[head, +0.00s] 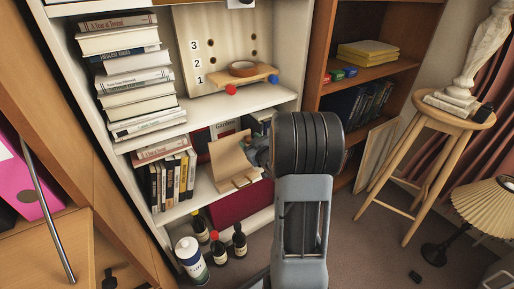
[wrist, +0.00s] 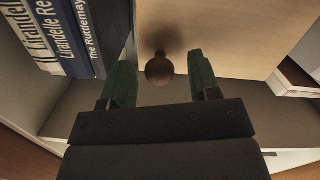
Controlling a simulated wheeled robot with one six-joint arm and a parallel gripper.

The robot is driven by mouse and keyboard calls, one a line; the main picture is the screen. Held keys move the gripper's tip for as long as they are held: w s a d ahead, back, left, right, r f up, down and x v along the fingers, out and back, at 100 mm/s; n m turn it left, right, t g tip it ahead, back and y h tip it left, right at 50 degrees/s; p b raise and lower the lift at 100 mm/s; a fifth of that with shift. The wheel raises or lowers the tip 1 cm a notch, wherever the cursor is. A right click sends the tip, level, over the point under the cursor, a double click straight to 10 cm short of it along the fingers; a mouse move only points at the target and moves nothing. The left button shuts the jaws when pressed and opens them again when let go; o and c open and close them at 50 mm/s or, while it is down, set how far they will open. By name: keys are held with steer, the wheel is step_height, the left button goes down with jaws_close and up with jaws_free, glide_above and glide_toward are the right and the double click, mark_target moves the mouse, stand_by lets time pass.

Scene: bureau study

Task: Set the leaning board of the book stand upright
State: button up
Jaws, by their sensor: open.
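In the head view the book stand (head: 231,158) is on the middle white shelf. Its pale board leans back, and small blocks show at its front edge. In the wrist view a pale wooden board (wrist: 225,35) fills the upper middle, with a round dark reddish-brown knob (wrist: 159,71) on it. My gripper (wrist: 160,80) is open, one green finger on each side of the knob, with gaps on both sides. I cannot tell whether a finger touches the board. In the head view my arm hides the fingers.
Upright books (wrist: 62,35) stand left of the board in the wrist view; pale books (wrist: 295,80) lie at its right. In the head view, upright books (head: 172,181) stand left of the stand, and bottles (head: 239,240) are below. A stool (head: 456,120) stands at the right.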

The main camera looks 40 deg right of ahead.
steer(key=s+r+b, duration=0.1)
steer(key=s+b, duration=0.2)
steer(key=s, duration=1)
steer(key=shift+a+r+b, duration=0.15)
steer(key=shift+a+b, duration=0.25)
steer(key=shift+a, duration=0.05)
steer(key=shift+s, duration=0.15)
steer(key=shift+r, duration=0.1)
